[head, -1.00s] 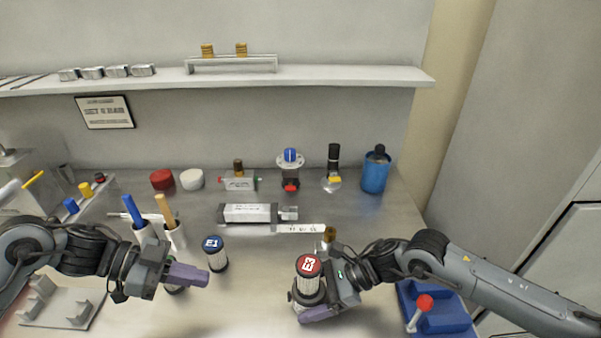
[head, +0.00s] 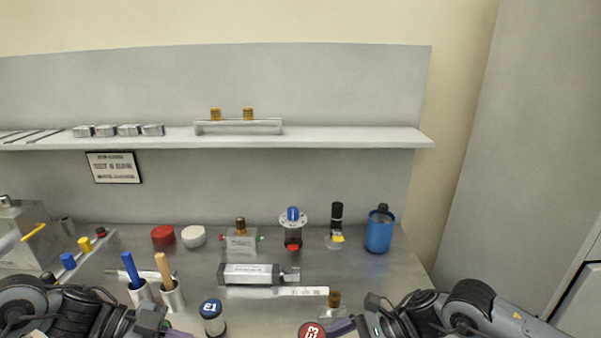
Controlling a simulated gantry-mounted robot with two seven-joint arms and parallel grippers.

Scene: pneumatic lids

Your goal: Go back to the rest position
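My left arm (head: 95,318) comes in at the lower left of the head view; its gripper is mostly cut off by the bottom edge, so its fingers cannot be judged. My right gripper (head: 340,327) is at the bottom edge, right beside the red-lidded E3 canister (head: 311,331). Only a purple finger part shows, and whether it touches the canister is hidden. The blue-lidded E1 canister (head: 211,312) stands upright between the two arms, apart from both.
Two cups with a blue and a wooden handle (head: 172,295) stand close to my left arm. A cylinder (head: 250,275), a red lid (head: 163,236), a white lid (head: 193,237) and a blue container (head: 379,232) stand farther back. A shelf (head: 350,136) spans the wall.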

